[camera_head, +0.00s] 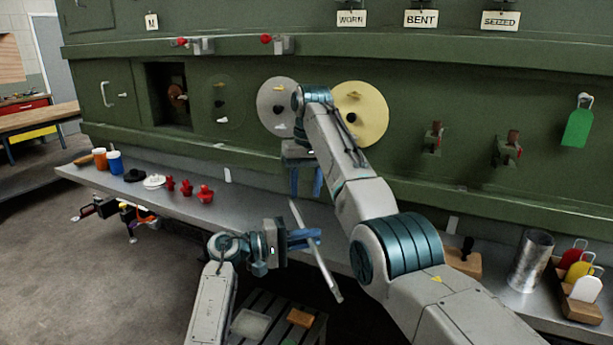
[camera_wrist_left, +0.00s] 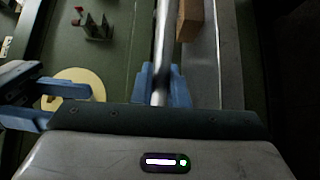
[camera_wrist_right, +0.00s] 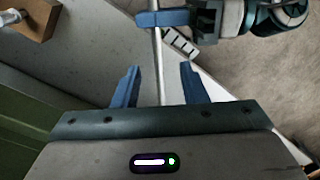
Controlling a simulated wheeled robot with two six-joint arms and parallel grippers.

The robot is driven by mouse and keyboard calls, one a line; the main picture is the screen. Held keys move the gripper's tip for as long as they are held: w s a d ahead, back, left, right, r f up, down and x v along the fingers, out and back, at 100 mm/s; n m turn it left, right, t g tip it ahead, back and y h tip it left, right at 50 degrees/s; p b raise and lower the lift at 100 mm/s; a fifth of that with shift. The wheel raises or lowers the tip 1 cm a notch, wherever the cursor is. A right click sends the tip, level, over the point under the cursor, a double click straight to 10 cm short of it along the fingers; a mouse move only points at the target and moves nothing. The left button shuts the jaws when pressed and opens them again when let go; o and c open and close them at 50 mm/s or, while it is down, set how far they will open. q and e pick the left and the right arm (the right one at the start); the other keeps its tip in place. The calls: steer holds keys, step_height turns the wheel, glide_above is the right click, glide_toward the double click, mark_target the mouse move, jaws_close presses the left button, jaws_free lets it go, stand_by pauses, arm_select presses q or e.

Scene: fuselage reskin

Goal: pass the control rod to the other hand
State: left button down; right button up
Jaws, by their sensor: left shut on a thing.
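The control rod (camera_head: 322,262) is a thin grey metal bar, tilted, with its upper end near my right gripper's fingertips. My left gripper (camera_head: 306,238) is shut on it; its blue fingers clasp the rod (camera_wrist_left: 164,45) in the left wrist view. My right gripper (camera_head: 306,193) is above, pointing down with its blue fingers apart. In the right wrist view the rod (camera_wrist_right: 158,55) runs toward the gap between the open fingers (camera_wrist_right: 160,80), and my left gripper (camera_wrist_right: 165,18) holds it farther off. I cannot tell whether the rod's end lies between the right fingers or just beyond them.
A grey metal bench (camera_head: 250,205) runs along the green fuselage wall (camera_head: 230,70). Red knobs (camera_head: 188,189) and cups (camera_head: 115,161) stand on its left part. A metal can (camera_head: 531,258) and a wooden tag holder (camera_head: 572,298) stand at right. A slatted stand (camera_head: 262,305) is below.

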mark_target(303, 226)
steer(key=f, duration=0.9)
steer(key=shift+s+a+f, duration=0.1)
steer(key=shift+a+f, duration=0.15)
steer(key=shift+a, duration=0.05)
jaws_close()
arm_select(q)
steer(key=c, duration=1.3)
jaws_free()
steer(key=shift+c, duration=0.2)
arm_select(e)
steer(key=shift+a, duration=0.1)
